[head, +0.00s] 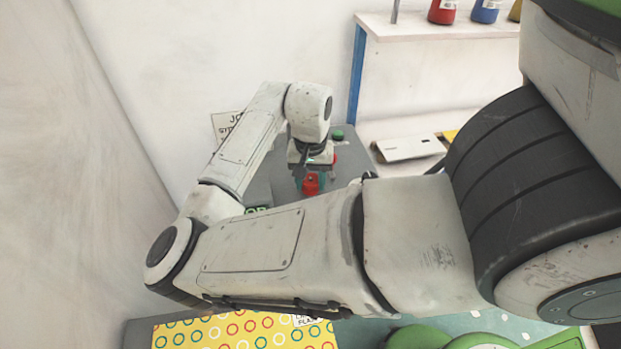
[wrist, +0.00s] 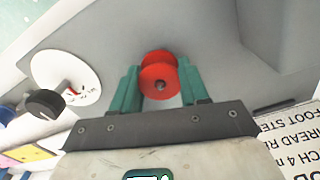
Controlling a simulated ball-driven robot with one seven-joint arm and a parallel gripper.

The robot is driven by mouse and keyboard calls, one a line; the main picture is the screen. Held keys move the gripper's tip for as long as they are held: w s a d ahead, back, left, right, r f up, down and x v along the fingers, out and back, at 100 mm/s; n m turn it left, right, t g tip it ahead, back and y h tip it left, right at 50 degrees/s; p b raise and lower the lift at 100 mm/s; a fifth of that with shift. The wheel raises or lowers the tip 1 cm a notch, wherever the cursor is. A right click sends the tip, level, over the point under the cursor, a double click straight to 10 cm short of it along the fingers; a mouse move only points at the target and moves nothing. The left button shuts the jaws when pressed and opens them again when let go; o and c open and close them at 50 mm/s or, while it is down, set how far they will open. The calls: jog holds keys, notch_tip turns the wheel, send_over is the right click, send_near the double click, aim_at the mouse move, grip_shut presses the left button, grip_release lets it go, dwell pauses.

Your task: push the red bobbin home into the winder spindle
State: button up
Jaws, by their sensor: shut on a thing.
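The red bobbin (wrist: 160,78) has two round flanges and a small dark centre. In the wrist view it sits between the teal fingers of my gripper (wrist: 158,70), which are shut on it. In the head view my gripper (head: 312,174) is small and far off beneath my wrist, with the red bobbin (head: 311,185) at its tips. The winder spindle is not clearly visible. I cannot tell whether the small dark spot in the bobbin's centre is its hole or a spindle tip.
A white disc (wrist: 72,76) and a black knob (wrist: 43,104) stand left in the wrist view. A printed card (wrist: 292,130) lies right. The head view shows a shelf (head: 440,27) with coloured jars, and yellow patterned cloth (head: 240,331). My arm hides much of the bench.

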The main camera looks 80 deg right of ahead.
jog(key=o, duration=1.2)
jog(key=shift+o, duration=0.2)
jog(key=shift+r, duration=0.1)
notch_tip(320, 180, up, 11)
jog(key=shift+f, duration=0.2)
